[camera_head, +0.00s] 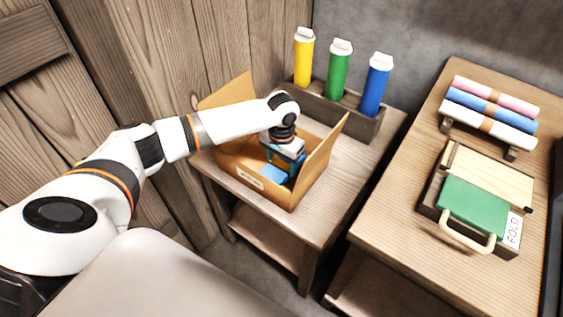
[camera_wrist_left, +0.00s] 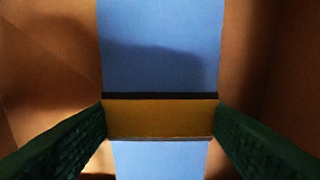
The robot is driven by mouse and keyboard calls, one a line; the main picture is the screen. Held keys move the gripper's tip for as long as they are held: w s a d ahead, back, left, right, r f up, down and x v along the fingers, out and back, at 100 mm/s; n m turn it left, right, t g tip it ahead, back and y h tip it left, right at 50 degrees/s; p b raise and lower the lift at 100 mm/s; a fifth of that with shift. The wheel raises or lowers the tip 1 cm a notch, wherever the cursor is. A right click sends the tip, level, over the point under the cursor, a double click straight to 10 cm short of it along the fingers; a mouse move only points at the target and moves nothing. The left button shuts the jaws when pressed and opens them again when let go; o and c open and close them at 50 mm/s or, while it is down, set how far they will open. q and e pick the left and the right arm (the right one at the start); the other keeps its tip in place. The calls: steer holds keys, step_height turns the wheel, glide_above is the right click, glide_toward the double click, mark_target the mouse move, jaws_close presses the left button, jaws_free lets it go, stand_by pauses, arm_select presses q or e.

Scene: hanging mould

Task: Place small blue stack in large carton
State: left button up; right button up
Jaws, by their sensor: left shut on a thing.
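The large carton (camera_head: 319,150) stands open on a small wooden table, its flaps spread outward. My left gripper (camera_head: 287,164) reaches down inside the carton. In the left wrist view its two dark green-black fingers (camera_wrist_left: 160,122) are shut on the sides of a tan band across the small blue stack (camera_wrist_left: 158,55). The blue stack (camera_head: 273,173) also shows in the head view, inside the carton and partly hidden by the gripper. Brown carton walls surround it in the wrist view. Whether the stack touches the carton floor I cannot tell. My right gripper is not in view.
A wooden rack (camera_head: 345,108) behind the carton holds yellow, green and blue white-capped cylinders. A second table (camera_head: 393,215) at right carries rolled pink, blue and white cloths (camera_head: 490,108) and a hinged wooden board with a green cloth (camera_head: 474,210). A plank wall rises behind left.

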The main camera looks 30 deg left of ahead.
mark_target(282, 164)
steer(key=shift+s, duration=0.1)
arm_select(q)
steer(key=o, duration=0.6)
steer(key=shift+f, duration=0.15)
steer(key=o, duration=0.4)
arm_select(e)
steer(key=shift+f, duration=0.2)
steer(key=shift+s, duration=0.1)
arm_select(q)
steer(key=shift+r, duration=0.45)
step_height(282, 164, up, 7)
steer(key=shift+p, duration=0.8)
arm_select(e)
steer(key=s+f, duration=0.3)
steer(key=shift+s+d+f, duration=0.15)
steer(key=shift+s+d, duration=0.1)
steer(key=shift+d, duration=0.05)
